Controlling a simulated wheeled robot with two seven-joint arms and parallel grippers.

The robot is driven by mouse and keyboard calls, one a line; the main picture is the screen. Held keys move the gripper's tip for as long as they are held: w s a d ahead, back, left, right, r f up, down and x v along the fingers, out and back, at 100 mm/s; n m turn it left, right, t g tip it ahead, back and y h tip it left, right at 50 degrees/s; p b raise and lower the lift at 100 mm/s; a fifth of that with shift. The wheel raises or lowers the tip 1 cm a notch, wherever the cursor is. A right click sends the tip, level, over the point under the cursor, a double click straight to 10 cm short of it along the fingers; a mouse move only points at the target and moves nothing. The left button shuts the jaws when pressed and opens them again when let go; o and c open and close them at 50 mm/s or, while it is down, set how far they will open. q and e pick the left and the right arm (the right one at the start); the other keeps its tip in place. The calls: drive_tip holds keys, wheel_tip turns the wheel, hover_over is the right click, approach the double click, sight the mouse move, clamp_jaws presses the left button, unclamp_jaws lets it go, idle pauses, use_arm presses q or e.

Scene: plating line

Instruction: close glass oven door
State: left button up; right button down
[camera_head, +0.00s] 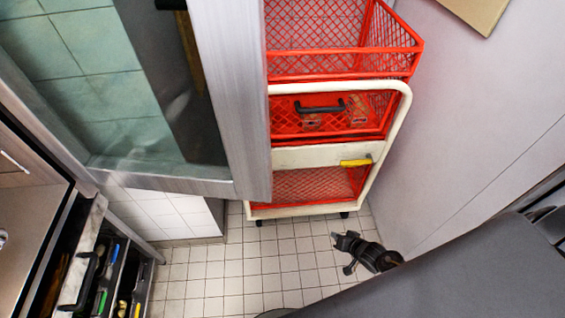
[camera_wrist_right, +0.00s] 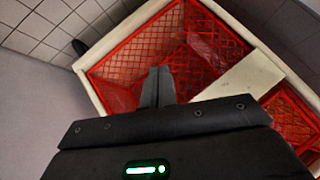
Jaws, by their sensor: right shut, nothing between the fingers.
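The glass oven door (camera_head: 225,110) stands open at the upper left of the head view. It has a grey metal frame around a large glass pane (camera_head: 85,75), through which pale tiles show. My right gripper (camera_head: 343,246) is low over the tiled floor, to the right of the door's lower corner and apart from it. In the right wrist view its fingers (camera_wrist_right: 158,85) are together with nothing between them, in front of a red basket. My left gripper is not in view. The oven's interior cannot be made out.
A cream-framed cart with red mesh baskets (camera_head: 335,60) stands behind and right of the door; its basket fills the wrist view (camera_wrist_right: 130,55). A grey wall (camera_head: 470,110) is at right. An open drawer with utensils (camera_head: 108,280) is lower left. Tiled floor (camera_head: 230,275) is clear between.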

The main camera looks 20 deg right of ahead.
drive_tip(key=w+a+r+m+t+y, duration=0.15)
drive_tip(key=w+r, duration=0.25)
drive_tip(key=r, duration=0.4)
drive_tip(key=w+a+r+m+t+y, duration=0.1)
drive_tip(key=w+r+y, duration=0.2)
drive_tip(key=r, duration=0.6)
drive_tip(key=w+a+r+m+t+y, duration=0.15)
drive_tip(key=w+r, duration=0.25)
drive_tip(key=r, duration=0.4)
drive_tip(key=s+a+r+y, duration=0.2)
drive_tip(key=a+r+y, duration=0.3)
drive_tip(key=r, duration=0.7)
drive_tip(key=f+p+x, duration=0.1)
drive_tip(key=p+x, duration=0.2)
drive_tip(key=x, duration=0.7)
drive_tip(key=s+a, duration=0.1)
drive_tip(key=s+p, duration=0.1)
drive_tip(key=s, duration=0.1)
drive_tip(key=shift+s+a+g+p, duration=0.1)
drive_tip(key=shift+a+g+p, duration=0.2)
drive_tip(key=shift+a, duration=0.1)
drive_tip(key=shift+s, duration=0.1)
